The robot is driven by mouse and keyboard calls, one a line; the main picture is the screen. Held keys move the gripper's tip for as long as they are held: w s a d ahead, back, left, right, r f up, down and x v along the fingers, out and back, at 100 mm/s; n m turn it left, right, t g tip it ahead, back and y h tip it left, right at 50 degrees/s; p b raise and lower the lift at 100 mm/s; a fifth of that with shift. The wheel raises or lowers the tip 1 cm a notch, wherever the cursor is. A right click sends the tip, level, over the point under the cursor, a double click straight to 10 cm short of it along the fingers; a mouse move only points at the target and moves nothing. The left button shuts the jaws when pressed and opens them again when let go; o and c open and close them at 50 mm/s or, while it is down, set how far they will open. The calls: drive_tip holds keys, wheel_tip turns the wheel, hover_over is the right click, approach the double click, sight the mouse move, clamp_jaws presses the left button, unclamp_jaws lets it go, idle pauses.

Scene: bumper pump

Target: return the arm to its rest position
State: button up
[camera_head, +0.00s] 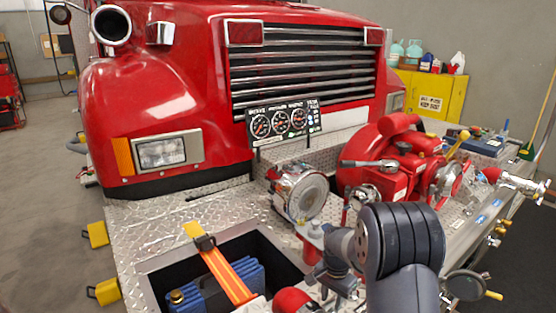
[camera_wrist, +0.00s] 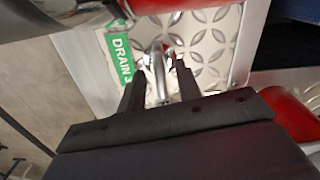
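My gripper (camera_wrist: 160,70) shows in the wrist view with its two dark fingers apart. A chrome lever-like part (camera_wrist: 158,78) lies between the fingers as seen from the wrist; I cannot tell whether either finger touches it. A green label reading "DRAIN" (camera_wrist: 121,54) is just left of the fingers, beside bright tread plate (camera_wrist: 208,42). In the head view my dark grey arm reaches over the front of the bumper deck (camera_head: 232,208), low and right of centre. The fingers are not clear there.
A red fire truck (camera_head: 170,85) stands behind the deck. An open well with a blue hose (camera_head: 225,287) is to the left. Clear floor (camera_head: 45,200) lies far left.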

drive_tip(key=n+p, duration=0.1)
drive_tip(key=n, duration=0.3)
drive_tip(key=shift+n, duration=0.4)
drive_tip(key=shift+n+p, duration=0.55)
drive_tip(key=shift+n, duration=0.85)
